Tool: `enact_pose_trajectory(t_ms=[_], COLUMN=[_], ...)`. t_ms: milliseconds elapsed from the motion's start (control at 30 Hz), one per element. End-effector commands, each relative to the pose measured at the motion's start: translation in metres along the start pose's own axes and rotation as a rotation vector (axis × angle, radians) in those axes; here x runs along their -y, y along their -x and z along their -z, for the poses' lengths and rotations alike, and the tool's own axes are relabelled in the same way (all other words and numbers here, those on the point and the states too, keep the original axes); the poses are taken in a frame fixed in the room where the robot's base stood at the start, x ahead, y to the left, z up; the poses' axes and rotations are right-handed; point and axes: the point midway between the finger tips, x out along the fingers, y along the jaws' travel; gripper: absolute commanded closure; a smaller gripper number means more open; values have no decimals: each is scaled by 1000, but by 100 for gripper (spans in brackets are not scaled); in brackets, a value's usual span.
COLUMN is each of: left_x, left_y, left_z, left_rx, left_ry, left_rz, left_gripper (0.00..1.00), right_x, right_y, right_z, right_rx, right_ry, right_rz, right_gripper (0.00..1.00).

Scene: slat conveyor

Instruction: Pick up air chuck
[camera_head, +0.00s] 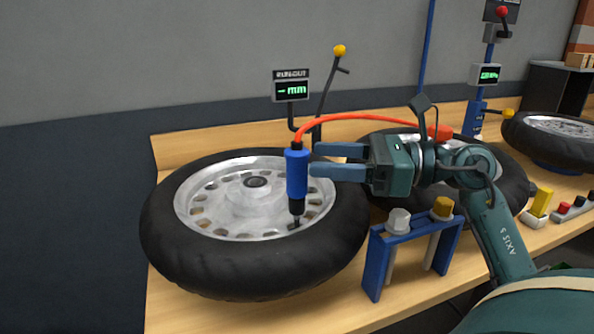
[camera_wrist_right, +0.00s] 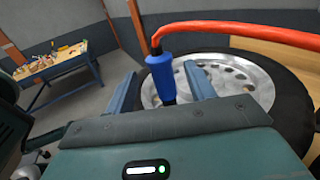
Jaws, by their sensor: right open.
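The air chuck (camera_head: 297,174) is a blue cylinder with a black lower end and an orange hose at its top. It stands upright over the silver rim of the front left wheel (camera_head: 165,245), its tip at the rim's near right part. My right gripper (camera_head: 312,159) is open, its blue fingers pointing left, with their tips beside the chuck in the head view. In the right wrist view the chuck (camera_wrist_right: 161,75) shows between the two open fingers (camera_wrist_right: 160,90). I cannot tell whether a finger touches it. My left gripper is not in view.
The orange hose (camera_head: 365,117) arcs over my right gripper. A blue stand (camera_head: 411,227) with a grey and a yellow knob stands in front. A runout display (camera_head: 291,88) and a lever (camera_head: 327,85) rise behind. More wheels (camera_head: 558,137) lie to the right on the wooden bench (camera_head: 180,315).

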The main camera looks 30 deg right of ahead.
Motion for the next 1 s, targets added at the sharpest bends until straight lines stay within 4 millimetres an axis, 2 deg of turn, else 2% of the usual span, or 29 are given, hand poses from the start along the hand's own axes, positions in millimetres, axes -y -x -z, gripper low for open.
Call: enact_pose_trajectory(t_ms=[333, 667, 1000], left_x=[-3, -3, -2], left_y=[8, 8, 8], left_z=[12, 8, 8], left_rx=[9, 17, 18], left_ry=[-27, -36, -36], left_rz=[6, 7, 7], left_gripper=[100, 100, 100], right_x=[-1, -1, -1], right_y=[-44, -50, -50], right_z=[0, 2, 3], right_rx=[3, 4, 3], right_ry=[0, 0, 0], right_rz=[-2, -1, -1], right_gripper=[46, 46, 73])
